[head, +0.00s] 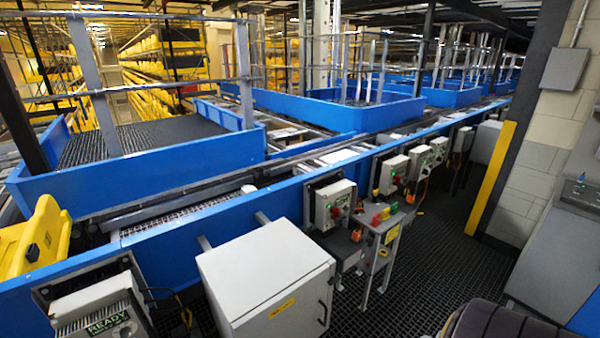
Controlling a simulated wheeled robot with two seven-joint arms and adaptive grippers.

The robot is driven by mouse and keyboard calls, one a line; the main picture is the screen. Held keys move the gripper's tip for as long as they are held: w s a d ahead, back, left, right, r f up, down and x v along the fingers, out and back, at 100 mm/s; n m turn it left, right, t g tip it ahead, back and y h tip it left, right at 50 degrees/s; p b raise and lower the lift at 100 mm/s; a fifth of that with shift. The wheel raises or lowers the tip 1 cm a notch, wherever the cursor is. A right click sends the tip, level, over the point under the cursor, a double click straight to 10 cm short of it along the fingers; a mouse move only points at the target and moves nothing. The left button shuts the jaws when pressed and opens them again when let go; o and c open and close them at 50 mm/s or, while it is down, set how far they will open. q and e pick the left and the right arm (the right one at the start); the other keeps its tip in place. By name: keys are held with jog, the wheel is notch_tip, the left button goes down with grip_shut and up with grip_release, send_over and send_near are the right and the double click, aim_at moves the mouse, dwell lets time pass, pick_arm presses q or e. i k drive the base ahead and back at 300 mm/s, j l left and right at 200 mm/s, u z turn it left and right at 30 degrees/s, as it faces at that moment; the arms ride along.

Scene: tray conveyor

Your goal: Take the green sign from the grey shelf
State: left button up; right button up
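A small grey stand or shelf (382,254) stands on the floor right of centre, in front of the blue conveyor side. Small green (394,207), yellow (385,213) and red (376,220) pieces sit close together at its top. They are too small to tell which, if any, is a sign. A dark green label reading READY (108,324) is on a grey slatted unit (95,300) at the lower left. Neither of my grippers is in view.
A grey cabinet (265,270) stands at front centre, left of the stand. The blue conveyor (200,222) runs behind both. Control boxes (393,173) hang along its side. Dark grating floor (430,260) is clear right of the stand. A yellow post (490,178) stands farther right.

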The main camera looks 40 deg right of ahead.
aim_at(392, 210)
jog(key=z, duration=2.1)
